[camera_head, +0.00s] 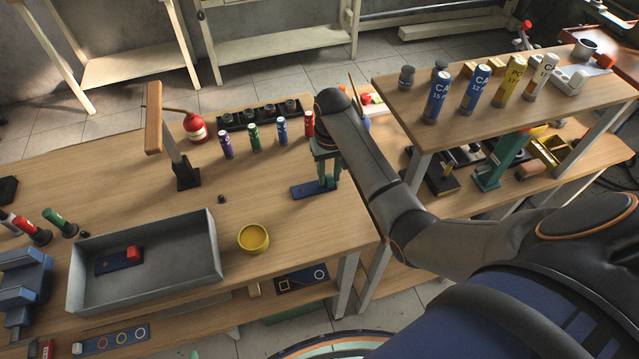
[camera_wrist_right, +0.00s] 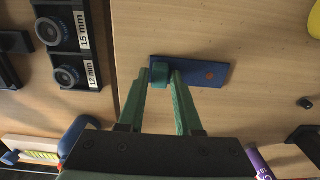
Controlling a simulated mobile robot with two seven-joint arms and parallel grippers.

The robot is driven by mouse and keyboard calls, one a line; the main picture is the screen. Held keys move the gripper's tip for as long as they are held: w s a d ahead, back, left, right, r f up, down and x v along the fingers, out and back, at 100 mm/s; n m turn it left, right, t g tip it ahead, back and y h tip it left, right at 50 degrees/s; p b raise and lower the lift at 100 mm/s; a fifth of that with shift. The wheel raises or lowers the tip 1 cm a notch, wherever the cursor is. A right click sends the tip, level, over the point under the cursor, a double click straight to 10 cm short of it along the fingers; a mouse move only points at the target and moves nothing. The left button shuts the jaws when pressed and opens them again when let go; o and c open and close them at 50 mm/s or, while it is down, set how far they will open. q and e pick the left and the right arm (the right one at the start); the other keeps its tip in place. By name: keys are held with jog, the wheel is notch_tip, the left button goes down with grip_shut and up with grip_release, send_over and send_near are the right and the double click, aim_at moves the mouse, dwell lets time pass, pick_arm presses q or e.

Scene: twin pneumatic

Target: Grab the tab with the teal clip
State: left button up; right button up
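The tab (camera_head: 306,190) is a small flat blue plate lying on the wooden table in the head view. In the right wrist view the tab (camera_wrist_right: 206,73) has an orange-red dot near one end and a teal clip (camera_wrist_right: 159,75) at the other. My right gripper (camera_head: 325,180) points down over the clip end of the tab. In the right wrist view the green fingers of the right gripper (camera_wrist_right: 159,78) stand apart on either side of the teal clip, with narrow gaps seeming to show. My left gripper is not in view.
A grey tray (camera_head: 205,262) holds a blue tab with a red clip (camera_head: 132,253). A yellow bowl (camera_head: 253,238) stands between tray and tab. Several coloured cylinders, including a blue one (camera_head: 282,130), stand behind, and a wooden-topped post (camera_head: 153,118) rises at left.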

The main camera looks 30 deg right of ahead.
grip_shut()
jog(key=shift+w+r, duration=0.1)
jog(key=shift+r, duration=0.1)
dwell(0.3)
